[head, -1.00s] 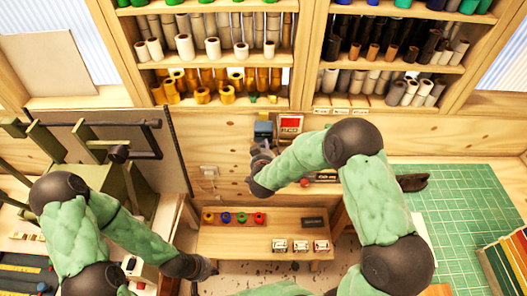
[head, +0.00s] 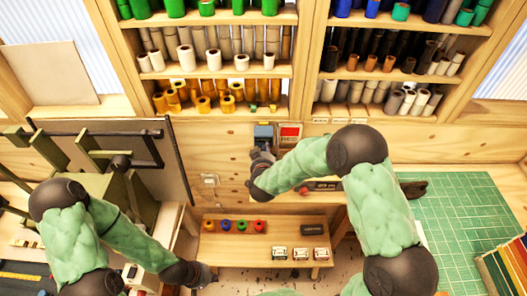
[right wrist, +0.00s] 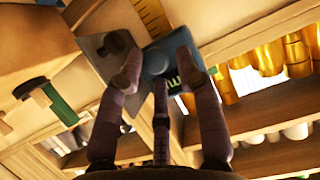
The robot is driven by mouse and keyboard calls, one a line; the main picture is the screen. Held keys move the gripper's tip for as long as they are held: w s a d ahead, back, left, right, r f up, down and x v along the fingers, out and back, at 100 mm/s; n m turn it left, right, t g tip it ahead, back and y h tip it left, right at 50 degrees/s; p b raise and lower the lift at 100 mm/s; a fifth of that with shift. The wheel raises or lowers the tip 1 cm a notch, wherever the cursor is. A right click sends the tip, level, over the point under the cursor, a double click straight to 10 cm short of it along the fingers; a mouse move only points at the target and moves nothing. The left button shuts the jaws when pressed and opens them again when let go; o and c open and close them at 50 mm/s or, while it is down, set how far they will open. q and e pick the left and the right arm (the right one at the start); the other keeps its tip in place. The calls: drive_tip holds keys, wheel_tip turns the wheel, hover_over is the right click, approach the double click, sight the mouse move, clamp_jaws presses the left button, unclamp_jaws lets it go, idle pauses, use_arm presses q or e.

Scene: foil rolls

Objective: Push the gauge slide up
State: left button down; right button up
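The gauge slide appears to be the blue block (head: 263,131) on the wooden wall just below the shelves. In the right wrist view the blue block (right wrist: 158,61) sits beside a grey metal plate with a dark knob and a yellow ruled scale. My right gripper (head: 262,152) is right below the block. In the right wrist view its fingers (right wrist: 157,62) are spread, with the tips at the block and partly covering it; exact contact is hard to tell. My left gripper (head: 203,275) hangs low, away from the gauge, its fingers too small to read.
Shelves of rolls (head: 215,60) stand above. A low wooden bench (head: 265,250) holds coloured rolls and small boxes. A green cutting mat (head: 460,220) lies at right, a green-framed machine (head: 110,165) at left.

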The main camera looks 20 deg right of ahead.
drive_tip(key=shift+s+a, duration=0.1)
drive_tip(key=shift+s, duration=0.05)
drive_tip(key=v, duration=1.1)
drive_tip(key=shift+s+r, duration=0.2)
drive_tip(key=shift+s, duration=0.15)
drive_tip(key=shift+f, duration=0.1)
drive_tip(key=s+f+g+y, duration=0.2)
drive_tip(key=s+f+g, duration=0.1)
drive_tip(key=f, duration=0.6)
drive_tip(key=s+f+g+y, duration=0.2)
drive_tip(key=f+g, duration=0.1)
drive_tip(key=f, duration=0.5)
drive_tip(key=s+a+f+g+y, duration=0.1)
drive_tip(key=s+f+g+y, duration=0.15)
drive_tip(key=s+f, duration=0.5)
drive_tip(key=s+a+f+g+y, duration=0.15)
drive_tip(key=s+f+g, duration=0.3)
drive_tip(key=s, duration=0.55)
wheel_tip(320, 180, down, 20)
drive_tip(key=w+a+b, duration=0.1)
drive_tip(key=a+b, duration=0.1)
drive_tip(key=b, duration=1.8)
drive_tip(key=shift+w+n+b, duration=0.3)
drive_tip(key=shift+n+b, duration=0.05)
drive_tip(key=shift+n, duration=0.05)
